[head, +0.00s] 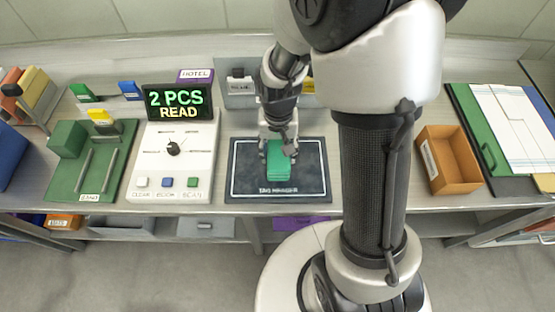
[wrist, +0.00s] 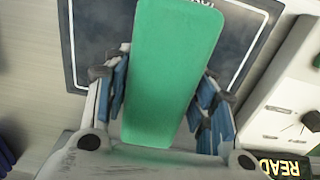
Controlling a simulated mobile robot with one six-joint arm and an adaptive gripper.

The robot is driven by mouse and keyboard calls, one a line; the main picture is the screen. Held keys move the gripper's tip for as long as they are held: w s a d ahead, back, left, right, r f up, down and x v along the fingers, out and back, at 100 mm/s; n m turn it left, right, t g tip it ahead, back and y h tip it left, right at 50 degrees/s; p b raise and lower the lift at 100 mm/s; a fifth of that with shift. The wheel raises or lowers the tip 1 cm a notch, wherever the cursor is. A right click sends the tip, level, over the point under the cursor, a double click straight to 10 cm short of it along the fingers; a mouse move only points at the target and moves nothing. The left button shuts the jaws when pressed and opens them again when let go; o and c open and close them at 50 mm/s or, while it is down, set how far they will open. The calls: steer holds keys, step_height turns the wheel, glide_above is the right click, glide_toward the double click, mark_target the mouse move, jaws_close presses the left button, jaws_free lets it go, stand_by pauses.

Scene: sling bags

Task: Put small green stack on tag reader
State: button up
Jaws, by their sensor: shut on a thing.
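The small green stack (head: 277,160) is between the fingers of my gripper (head: 278,150), over the dark tag reader pad (head: 308,185) in the head view. In the wrist view the green stack (wrist: 170,75) fills the middle, with the blue-padded fingers of my gripper (wrist: 162,105) shut on its two sides. The tag reader (wrist: 88,40) shows behind it. I cannot tell whether the stack touches the pad or is slightly above it. The reader's display (head: 178,100) reads "2 PCS READ".
A white control box (head: 172,150) with a knob and buttons stands left of the pad. A green tray (head: 100,165) holding a green block (head: 68,139) is further left. An orange bin (head: 448,160) and a green board (head: 475,130) with papers are at the right.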

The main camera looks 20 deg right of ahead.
mark_target(278, 146)
steer(key=shift+f+b, duration=0.7)
steer(key=shift+f, duration=1.65)
steer(key=shift+f, duration=0.1)
steer(key=o, duration=1.1)
steer(key=shift+o, duration=0.2)
step_height(278, 146, up, 12)
steer(key=p, duration=0.3)
steer(key=shift+p, duration=0.4)
steer(key=s+r+n+t, duration=0.3)
steer(key=s+r+t, duration=0.1)
steer(key=s+r, duration=1.1)
step_height(278, 146, up, 3)
steer(key=shift+f+n+t, duration=0.1)
steer(key=shift+n+t, duration=0.2)
